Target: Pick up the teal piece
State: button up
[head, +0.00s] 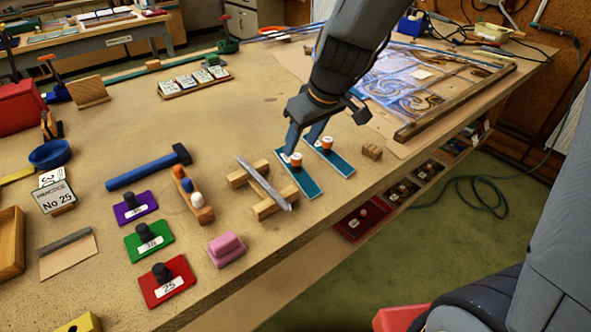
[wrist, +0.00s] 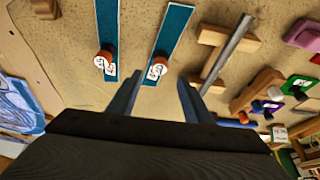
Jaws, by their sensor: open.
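Two teal strips lie side by side on the bench, each with an orange-and-white knob at one end. In the head view the left teal strip (head: 308,186) is beside the wooden stand, and the right teal strip (head: 342,161) is just beyond it. In the wrist view the strip near the stand is on the right (wrist: 174,30) and the other is on the left (wrist: 107,18). My gripper (head: 303,145) is open and empty, pointing down over the strips' knob ends. In the wrist view its fingertips (wrist: 156,84) are on either side of the right strip's knob (wrist: 157,68); contact cannot be told.
A wooden stand with a metal bar (head: 265,184) is close to the left strip. A small wooden block (head: 371,152) and a leaded panel in a wooden frame (head: 459,100) are to the right. Purple, green and red knobbed pieces and a blue hammer (head: 141,172) are to the left.

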aim_at(296, 156)
jog(key=shift+x, duration=3.5)
jog(key=shift+s+d, duration=0.15)
grip_shut()
notch_tip(296, 156, up, 10)
jog(key=shift+f+p, duration=0.1)
jog(key=shift+p, duration=0.5)
